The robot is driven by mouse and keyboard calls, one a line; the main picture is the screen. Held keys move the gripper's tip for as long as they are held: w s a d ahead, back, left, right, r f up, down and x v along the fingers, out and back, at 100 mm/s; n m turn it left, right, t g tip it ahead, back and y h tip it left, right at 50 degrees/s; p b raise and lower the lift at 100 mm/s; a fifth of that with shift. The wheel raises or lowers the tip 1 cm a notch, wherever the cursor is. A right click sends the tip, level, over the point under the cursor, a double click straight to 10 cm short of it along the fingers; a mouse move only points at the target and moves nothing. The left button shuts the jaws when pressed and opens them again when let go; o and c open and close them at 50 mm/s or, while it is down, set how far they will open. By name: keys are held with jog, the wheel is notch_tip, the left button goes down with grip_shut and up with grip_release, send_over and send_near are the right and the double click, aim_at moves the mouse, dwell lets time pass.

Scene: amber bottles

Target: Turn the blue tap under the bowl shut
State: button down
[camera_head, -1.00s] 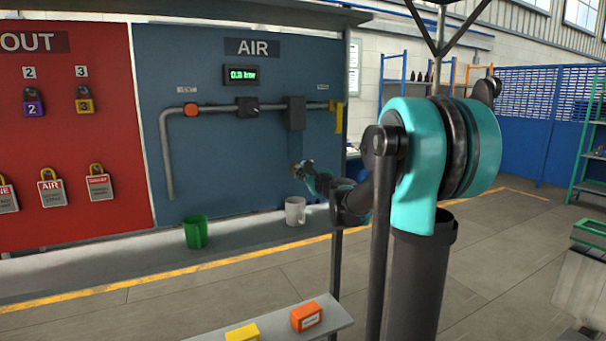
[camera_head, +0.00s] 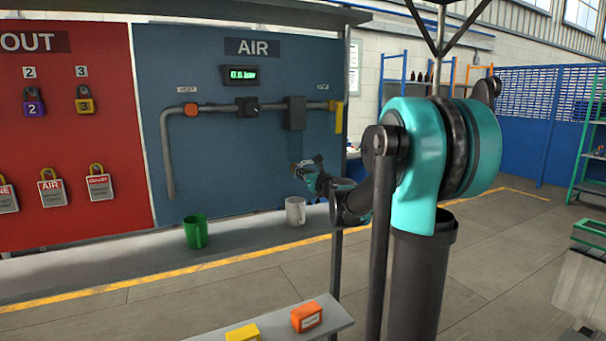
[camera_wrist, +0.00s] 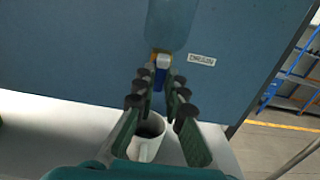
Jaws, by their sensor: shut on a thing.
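The translucent blue bowl (camera_wrist: 172,25) hangs on the blue panel under a dark block of the air pipe; it also shows in the head view (camera_head: 294,147). The blue tap (camera_wrist: 160,76) sits under the bowl, below a brass-yellow fitting (camera_wrist: 162,58). My gripper (camera_wrist: 161,82) reaches it from the front and below, with its fingertips shut on either side of the tap. The fingers partly hide the tap's sides. In the head view my gripper (camera_head: 300,169) is at the bowl's foot, and the tap is too small to make out.
A grey-white mug (camera_head: 295,211) stands on the ledge below my gripper; it shows between the fingers in the wrist view (camera_wrist: 147,138). A green cup (camera_head: 195,231) stands left of it. A yellow handle (camera_head: 338,117) is right of the bowl. A small label (camera_wrist: 201,60) is beside the tap.

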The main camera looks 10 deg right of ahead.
jog(key=c, duration=1.6)
grip_release()
jog(key=v, duration=1.2)
